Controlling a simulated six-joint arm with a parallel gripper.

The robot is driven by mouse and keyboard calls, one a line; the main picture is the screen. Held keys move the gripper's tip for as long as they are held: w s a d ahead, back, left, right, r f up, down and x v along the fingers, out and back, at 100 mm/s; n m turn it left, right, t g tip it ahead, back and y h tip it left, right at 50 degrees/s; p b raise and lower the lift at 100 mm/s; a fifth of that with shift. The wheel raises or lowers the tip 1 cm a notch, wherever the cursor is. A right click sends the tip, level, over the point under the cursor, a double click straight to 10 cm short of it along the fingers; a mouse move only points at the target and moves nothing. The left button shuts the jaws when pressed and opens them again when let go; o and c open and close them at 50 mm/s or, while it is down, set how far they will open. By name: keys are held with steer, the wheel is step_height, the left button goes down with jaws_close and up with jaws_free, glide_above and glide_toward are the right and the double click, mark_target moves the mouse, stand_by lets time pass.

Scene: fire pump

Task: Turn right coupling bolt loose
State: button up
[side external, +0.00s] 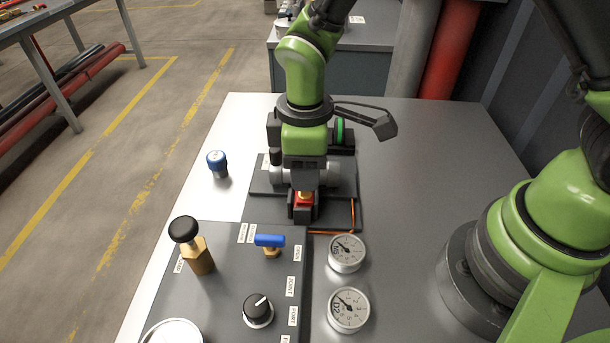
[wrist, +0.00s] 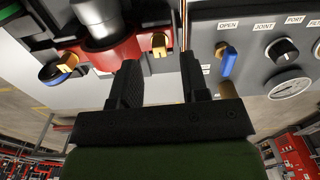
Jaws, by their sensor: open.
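My gripper (side external: 303,207) points down over the red coupling on the dark pump base in the side external view. Its two black fingers are open and apart in the wrist view (wrist: 160,72). A brass bolt (wrist: 160,44) on the right side of the red coupling (wrist: 118,54) shows in the gap between the fingertips, with nothing visibly clamped. A second brass bolt (wrist: 69,57) is at the coupling's left. In the side external view, a bit of red and yellow (side external: 305,198) shows between the fingers; my wrist hides most of the coupling. Finger contact with the bolt cannot be told.
A control panel (side external: 228,300) with a blue-handled valve (side external: 270,241), a black-topped brass knob (side external: 184,230) and a black dial (side external: 258,309) stands in front. Gauges (side external: 347,253) are beside it. A blue knob (side external: 217,160) stands left. The grey tabletop (side external: 420,190) is clear at right.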

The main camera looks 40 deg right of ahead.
steer(key=shift+r, duration=2.4)
steer(key=shift+r, duration=0.1)
steer(key=s+d+r+m+t+y, duration=0.1)
steer(key=s+d+r+m+t, duration=0.2)
steer(key=r, duration=0.4)
steer(key=s+d+r+m+t+y, duration=0.1)
steer(key=s+d+r+m, duration=0.25)
steer(key=r, duration=0.25)
steer(key=s+d+r+m+t, duration=0.3)
steer(key=s+m, duration=0.4)
steer(key=s, duration=0.1)
steer(key=shift+d+r, duration=0.15)
steer(key=shift+r, duration=0.15)
